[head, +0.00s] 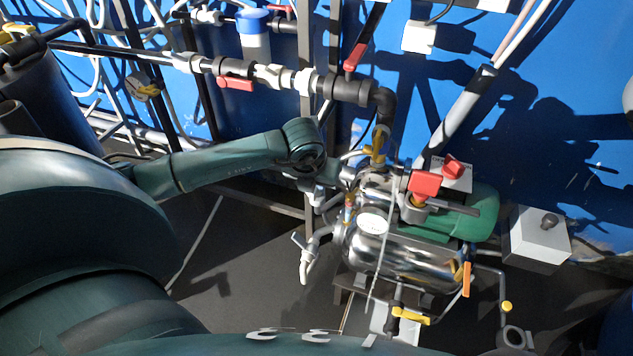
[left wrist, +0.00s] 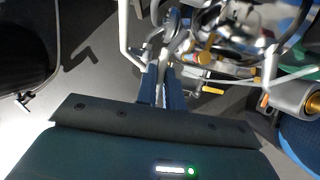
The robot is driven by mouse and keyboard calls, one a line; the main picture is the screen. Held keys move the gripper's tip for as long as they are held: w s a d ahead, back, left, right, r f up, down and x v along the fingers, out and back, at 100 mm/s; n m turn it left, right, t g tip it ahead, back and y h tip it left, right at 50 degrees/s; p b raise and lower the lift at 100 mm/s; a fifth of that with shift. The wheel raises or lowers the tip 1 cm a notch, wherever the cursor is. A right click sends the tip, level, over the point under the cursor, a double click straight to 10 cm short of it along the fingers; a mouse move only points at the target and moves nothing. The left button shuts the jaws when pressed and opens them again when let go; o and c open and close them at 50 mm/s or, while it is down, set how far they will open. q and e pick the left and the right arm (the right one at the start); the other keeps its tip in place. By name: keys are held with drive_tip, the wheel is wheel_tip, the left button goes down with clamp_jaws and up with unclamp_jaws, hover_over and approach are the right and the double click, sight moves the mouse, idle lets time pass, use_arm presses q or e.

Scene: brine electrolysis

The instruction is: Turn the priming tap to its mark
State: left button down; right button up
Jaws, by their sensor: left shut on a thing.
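My left arm comes in from the left in the head view, and my left gripper (head: 345,175) is at the left end of the shiny pump (head: 410,257). Its fingertips are small and partly hidden among the fittings there. In the left wrist view the two blue fingers of my left gripper (left wrist: 163,72) are close together, shut on a small part that I take for the priming tap; the fingers hide most of it. The tap's mark cannot be made out. My right gripper is not in view.
A red-handled valve (head: 425,185) stands on the pump, in front of its green motor (head: 466,215). A dark pipe with red levers (head: 235,84) runs above my arm. A grey box (head: 540,237) is at the right. Bare floor (head: 245,265) lies left of the pump.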

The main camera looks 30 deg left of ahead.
use_arm(q)
drive_tip(key=c, duration=1.5)
unclamp_jaws()
drive_tip(key=shift+r, duration=0.1)
drive_tip(key=p+v, duration=0.1)
drive_tip(key=v, duration=1.2)
drive_tip(key=shift+p, duration=0.35)
